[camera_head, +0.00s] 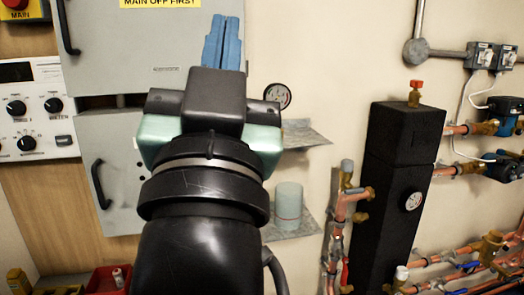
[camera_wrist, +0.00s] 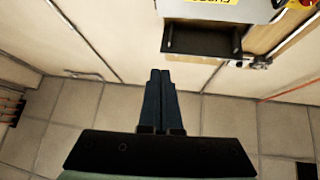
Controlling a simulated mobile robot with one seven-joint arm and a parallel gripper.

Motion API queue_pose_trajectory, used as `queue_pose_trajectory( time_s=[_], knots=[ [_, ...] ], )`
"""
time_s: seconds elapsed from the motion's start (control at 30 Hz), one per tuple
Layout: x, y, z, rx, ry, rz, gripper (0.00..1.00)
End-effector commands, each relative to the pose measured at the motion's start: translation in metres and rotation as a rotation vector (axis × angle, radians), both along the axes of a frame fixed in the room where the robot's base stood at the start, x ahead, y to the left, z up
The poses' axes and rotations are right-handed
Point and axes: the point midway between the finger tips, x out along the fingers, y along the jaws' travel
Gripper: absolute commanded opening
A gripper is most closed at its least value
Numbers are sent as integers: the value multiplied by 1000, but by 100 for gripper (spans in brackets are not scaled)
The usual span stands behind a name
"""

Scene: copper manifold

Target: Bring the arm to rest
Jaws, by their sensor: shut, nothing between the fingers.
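My gripper (camera_head: 222,42) points upward in the head view, in front of the grey cabinet and the cream wall. Its two blue fingers lie together, with nothing between them. It also shows in the wrist view (camera_wrist: 160,80), where the shut fingers point toward the wall and floor. My black and pale green arm fills the middle of the head view and hides part of the cabinet and wall behind it.
A grey cabinet (camera_head: 125,45) and control panel (camera_head: 35,110) stand at left. A small shelf holds a pale cylinder (camera_head: 289,202). A black manifold block (camera_head: 398,185) with copper pipes (camera_head: 345,215) is at right. The wrist view shows an open dark box (camera_wrist: 203,40) and tiled floor (camera_wrist: 110,110).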

Motion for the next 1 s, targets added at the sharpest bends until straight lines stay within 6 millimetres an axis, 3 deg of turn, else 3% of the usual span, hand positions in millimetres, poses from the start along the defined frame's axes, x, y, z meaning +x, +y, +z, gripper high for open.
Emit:
queue_pose_trajectory(
  time_s=[0.03, 0.13, 0.2, 0.6, 0.77, 1.0],
  knots=[
    [-22, -19, 5, -48, -56, -63, 0],
    [-66, -45, 19, -146, -164, -182, 0],
    [-59, -38, 48, -138, -151, -161, 0],
    [-57, -37, 145, -136, -147, -157, 0],
    [-57, -37, 159, -137, -146, -156, 0],
    [-57, -37, 158, -136, -146, -156, 0]
  ],
)
